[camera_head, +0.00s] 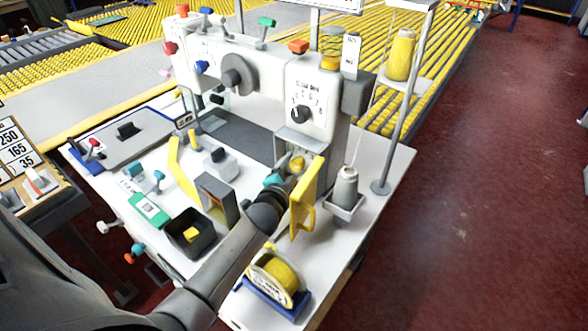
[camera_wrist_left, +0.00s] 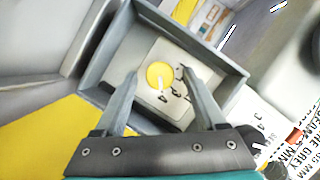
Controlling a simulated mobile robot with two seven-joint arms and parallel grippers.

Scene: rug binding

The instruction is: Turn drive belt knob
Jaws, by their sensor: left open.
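A round yellow knob (camera_wrist_left: 159,74) with a pale pointer mark sits on a white plate with dark markings, inside a grey square-walled housing (camera_wrist_left: 95,70). I take it to be the drive belt knob. In the head view the yellow knob (camera_head: 298,163) shows at the lower right of the sewing machine, partly hidden by my gripper. My left gripper (camera_head: 286,164) reaches toward it. In the left wrist view the left gripper (camera_wrist_left: 160,78) is open, with one finger on each side of the knob. I cannot tell whether the fingers touch it. My right gripper is not in view.
A yellow hinged panel (camera_head: 305,198) stands close to the right of my left wrist. A grey thread cone (camera_head: 346,187) stands beyond it. A yellow tape roll (camera_head: 275,278) and a black bin (camera_head: 190,232) sit nearer on the table. A numbered dial (camera_head: 299,114) is above.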

